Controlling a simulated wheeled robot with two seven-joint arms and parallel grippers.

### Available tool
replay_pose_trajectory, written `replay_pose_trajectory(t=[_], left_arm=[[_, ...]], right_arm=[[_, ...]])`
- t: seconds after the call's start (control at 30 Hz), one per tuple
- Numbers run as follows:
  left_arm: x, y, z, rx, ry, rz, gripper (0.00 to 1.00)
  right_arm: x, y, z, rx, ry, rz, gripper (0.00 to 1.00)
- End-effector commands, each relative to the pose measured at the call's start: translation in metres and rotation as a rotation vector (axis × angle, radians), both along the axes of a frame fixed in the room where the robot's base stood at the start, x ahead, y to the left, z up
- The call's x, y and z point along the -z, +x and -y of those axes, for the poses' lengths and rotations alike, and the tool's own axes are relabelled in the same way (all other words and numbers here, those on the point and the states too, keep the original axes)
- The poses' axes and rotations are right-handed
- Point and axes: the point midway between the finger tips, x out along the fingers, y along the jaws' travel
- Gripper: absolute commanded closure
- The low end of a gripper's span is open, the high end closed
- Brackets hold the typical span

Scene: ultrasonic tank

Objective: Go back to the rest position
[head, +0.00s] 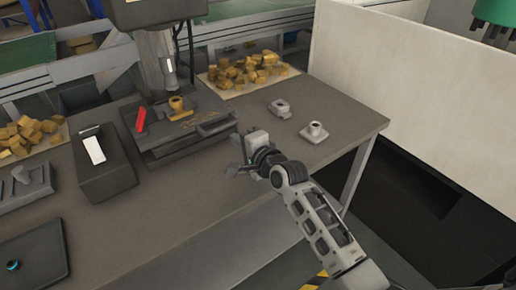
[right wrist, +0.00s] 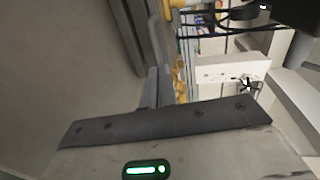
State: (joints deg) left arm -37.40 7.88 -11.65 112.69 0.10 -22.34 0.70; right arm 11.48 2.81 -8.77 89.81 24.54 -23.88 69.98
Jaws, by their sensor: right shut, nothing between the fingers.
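My right gripper (head: 236,168) is shut and empty. It hangs over the front part of the grey work table (head: 225,196), in front of the dark fixture. My right arm reaches in from the lower right corner of the head view. My left gripper is not in view.
A dark fixture (head: 165,150) with a red piece (head: 140,120) stands left of the gripper. Two grey parts (head: 279,108) (head: 314,131) stand behind right. Yellow blocks (head: 245,72) lie at the back. A dark box (head: 107,175) is left. A pale wall (head: 430,95) stands right.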

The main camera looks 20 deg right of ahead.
Motion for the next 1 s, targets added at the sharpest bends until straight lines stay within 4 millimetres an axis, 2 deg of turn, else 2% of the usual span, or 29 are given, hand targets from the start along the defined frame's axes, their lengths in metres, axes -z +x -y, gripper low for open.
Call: replay_pose_trajectory(t=[0.1,0.23,0.5,0.6,0.67,0.77,0.9,1.0], left_arm=[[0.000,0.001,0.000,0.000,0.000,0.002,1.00],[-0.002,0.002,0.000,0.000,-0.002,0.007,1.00],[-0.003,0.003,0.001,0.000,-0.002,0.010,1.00],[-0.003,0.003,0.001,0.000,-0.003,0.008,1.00],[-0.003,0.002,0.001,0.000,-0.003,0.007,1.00],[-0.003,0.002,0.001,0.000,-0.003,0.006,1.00],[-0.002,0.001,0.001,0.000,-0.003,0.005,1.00],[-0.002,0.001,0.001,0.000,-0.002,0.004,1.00]], right_arm=[[-0.003,-0.026,0.008,0.001,-0.002,-0.002,1.00],[-0.007,-0.047,0.015,0.000,-0.002,-0.003,1.00],[-0.012,-0.064,0.020,0.000,-0.001,-0.003,1.00],[-0.006,-0.068,0.020,-0.004,-0.027,-0.006,1.00],[0.006,-0.076,0.020,-0.015,-0.094,-0.012,1.00],[0.044,-0.108,0.020,-0.064,-0.322,-0.024,1.00],[0.103,-0.175,0.020,-0.213,-0.761,-0.031,1.00],[0.134,-0.223,0.019,-0.355,-1.052,-0.019,1.00]])
